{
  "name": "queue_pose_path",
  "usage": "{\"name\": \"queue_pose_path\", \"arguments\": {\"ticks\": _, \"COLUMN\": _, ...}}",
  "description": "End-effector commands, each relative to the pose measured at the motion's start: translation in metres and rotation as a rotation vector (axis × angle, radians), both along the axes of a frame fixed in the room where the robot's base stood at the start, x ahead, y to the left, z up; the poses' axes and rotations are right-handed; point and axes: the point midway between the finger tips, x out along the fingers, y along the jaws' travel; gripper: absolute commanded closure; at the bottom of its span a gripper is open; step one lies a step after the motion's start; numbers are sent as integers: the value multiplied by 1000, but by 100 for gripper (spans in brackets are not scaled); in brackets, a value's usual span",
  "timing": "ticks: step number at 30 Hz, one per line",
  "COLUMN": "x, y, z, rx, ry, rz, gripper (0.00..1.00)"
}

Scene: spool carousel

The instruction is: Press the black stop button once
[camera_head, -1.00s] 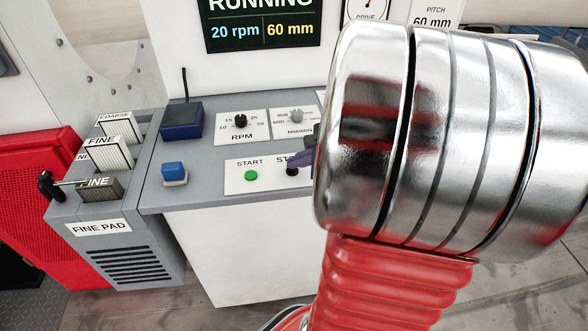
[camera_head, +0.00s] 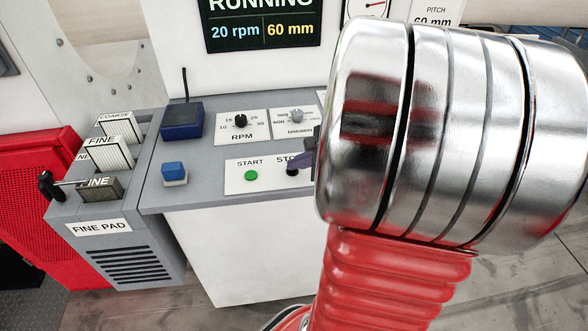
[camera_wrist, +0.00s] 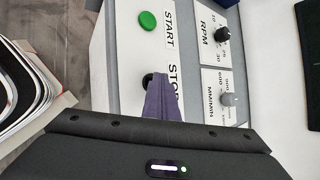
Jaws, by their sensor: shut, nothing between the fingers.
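The black stop button (camera_head: 292,172) sits under the STOP label on the grey console, right of the green start button (camera_head: 251,175). In the wrist view the black button (camera_wrist: 148,79) shows partly, its rest hidden by my gripper's fingers. My gripper (camera_wrist: 158,78) is shut and empty, its purple-grey fingertips right at the button; I cannot tell whether they touch it. In the head view my gripper (camera_head: 300,166) shows only in part, the rest hidden behind my arm. The screen (camera_head: 262,25) reads RUNNING, 20 rpm and 60 mm.
The RPM knob (camera_head: 240,121) and the MM/MIN knob (camera_head: 297,115) stand behind the buttons. A blue block (camera_head: 174,170) and a dark blue box (camera_head: 181,120) are on the console's left. Sanding pads marked FINE and COARSE (camera_head: 115,125) stand in a rack further left.

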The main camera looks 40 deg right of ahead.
Motion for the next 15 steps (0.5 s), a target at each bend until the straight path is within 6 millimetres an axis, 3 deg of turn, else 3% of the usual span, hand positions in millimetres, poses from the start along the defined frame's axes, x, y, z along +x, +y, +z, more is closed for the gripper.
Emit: {"name": "queue_pose_path", "arguments": {"ticks": 15, "x": 0, "y": 0, "z": 16, "rx": -1, "ry": 0, "rz": 1, "gripper": 100}}
